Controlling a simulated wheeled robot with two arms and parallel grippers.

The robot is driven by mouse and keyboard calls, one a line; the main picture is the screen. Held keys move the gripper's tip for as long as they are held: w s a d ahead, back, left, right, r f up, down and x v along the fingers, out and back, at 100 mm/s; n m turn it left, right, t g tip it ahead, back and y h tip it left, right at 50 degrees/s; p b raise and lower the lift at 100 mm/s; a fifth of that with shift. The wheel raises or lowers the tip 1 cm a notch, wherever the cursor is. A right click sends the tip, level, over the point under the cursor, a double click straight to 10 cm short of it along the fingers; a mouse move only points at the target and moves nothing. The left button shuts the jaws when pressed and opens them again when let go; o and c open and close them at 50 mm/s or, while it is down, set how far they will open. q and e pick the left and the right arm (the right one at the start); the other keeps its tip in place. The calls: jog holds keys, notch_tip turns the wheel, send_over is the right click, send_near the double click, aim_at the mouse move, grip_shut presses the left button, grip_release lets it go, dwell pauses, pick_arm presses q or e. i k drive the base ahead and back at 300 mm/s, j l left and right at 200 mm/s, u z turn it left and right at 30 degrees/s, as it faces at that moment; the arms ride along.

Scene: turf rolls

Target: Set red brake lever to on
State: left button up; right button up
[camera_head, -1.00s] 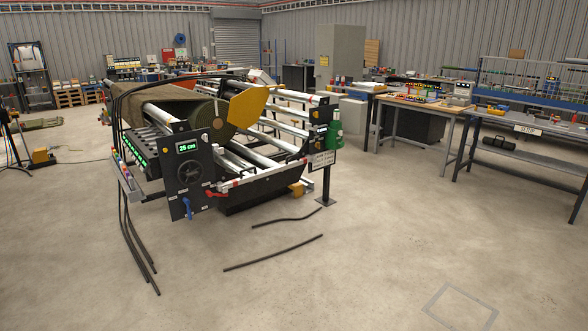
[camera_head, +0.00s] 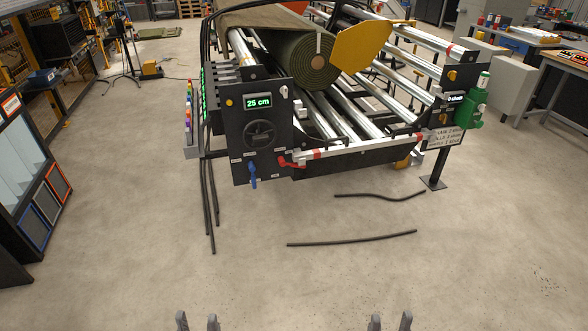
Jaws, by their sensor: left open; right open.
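The red lever (camera_head: 290,162) sits low on the right side of the machine's dark front panel (camera_head: 240,147). It lies close to horizontal, and its label is too small to read. A blue lever (camera_head: 253,174) hangs down to its left on the same panel. My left gripper (camera_head: 197,322) shows only its fingertips at the bottom edge, apart and empty. My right gripper (camera_head: 390,322) also shows only its fingertips there, apart and empty. Both are far in front of the machine and touch nothing.
The panel carries a black handwheel (camera_head: 259,134) and a display (camera_head: 258,102) reading 25 cm. A turf roll (camera_head: 302,62) lies on the machine. Dark hoses (camera_head: 352,239) lie on the floor before it. A cabinet (camera_head: 30,165) stands at left.

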aim_at(282, 160)
jog(key=i+j+u, duration=0.1)
jog(key=i+j, duration=0.2)
jog(key=i, duration=0.2)
jog(key=i+j+u, duration=0.1)
jog(key=i+j, duration=0.15)
jog(key=i, duration=0.25)
jog(key=i+j+u, duration=0.1)
jog(key=i, duration=0.4)
jog(key=i+j+u, duration=0.1)
jog(key=i+j, duration=0.2)
jog(key=i, duration=0.2)
